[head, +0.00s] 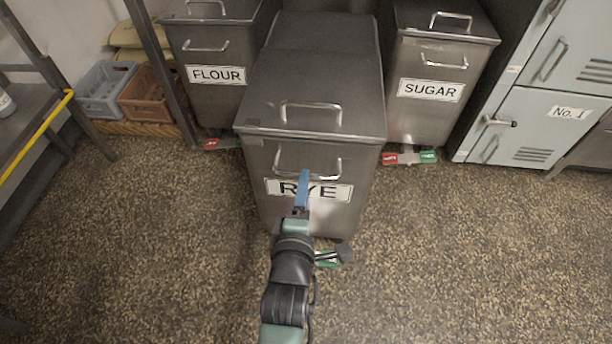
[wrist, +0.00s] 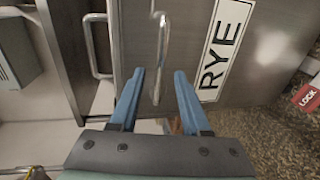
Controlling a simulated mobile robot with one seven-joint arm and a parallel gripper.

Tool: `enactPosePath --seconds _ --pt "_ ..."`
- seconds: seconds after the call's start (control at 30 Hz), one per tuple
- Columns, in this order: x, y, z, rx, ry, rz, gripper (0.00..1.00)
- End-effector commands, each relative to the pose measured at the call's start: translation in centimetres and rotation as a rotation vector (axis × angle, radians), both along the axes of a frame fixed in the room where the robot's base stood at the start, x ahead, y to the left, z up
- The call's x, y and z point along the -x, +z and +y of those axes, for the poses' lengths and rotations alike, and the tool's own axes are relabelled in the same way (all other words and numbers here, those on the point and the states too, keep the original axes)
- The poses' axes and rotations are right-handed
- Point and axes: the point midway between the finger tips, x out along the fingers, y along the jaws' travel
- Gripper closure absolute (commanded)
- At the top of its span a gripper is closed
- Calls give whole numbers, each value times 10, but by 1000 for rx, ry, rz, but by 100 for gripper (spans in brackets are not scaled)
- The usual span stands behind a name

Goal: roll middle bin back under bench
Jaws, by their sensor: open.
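The middle bin, labelled RYE (head: 345,215), is a steel bin with a sloped lid, standing out in front of the bins on either side. Its front handle (head: 333,163) is a bar above the label. My gripper (head: 303,176) is in front of this handle, and its blue fingers cover part of the label. In the wrist view my gripper (wrist: 158,78) is open, with the front handle (wrist: 161,45) between its two fingers; I cannot tell whether they touch it. A foot pedal with a green part (head: 328,259) is at the bin's base. The wrist view shows a red LOCK tab (wrist: 307,97).
The FLOUR bin (head: 215,105) stands behind on the left and the SUGAR bin (head: 425,120) on the right. Lockers (head: 540,130) are farther right. Crates (head: 145,100) and a rack with a yellow rail (head: 40,135) are left. The speckled floor (head: 470,260) is clear.

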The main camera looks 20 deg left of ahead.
Motion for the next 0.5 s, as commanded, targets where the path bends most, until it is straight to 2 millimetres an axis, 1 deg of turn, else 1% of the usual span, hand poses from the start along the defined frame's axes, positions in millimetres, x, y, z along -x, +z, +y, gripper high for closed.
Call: enactPosePath --seconds 0.03,0.2,0.5 --pt "-6 -3 2 1 0 -1 53" --pt "-21 -6 6 1 -1 -2 53" --pt "-40 -10 12 1 1 0 53"
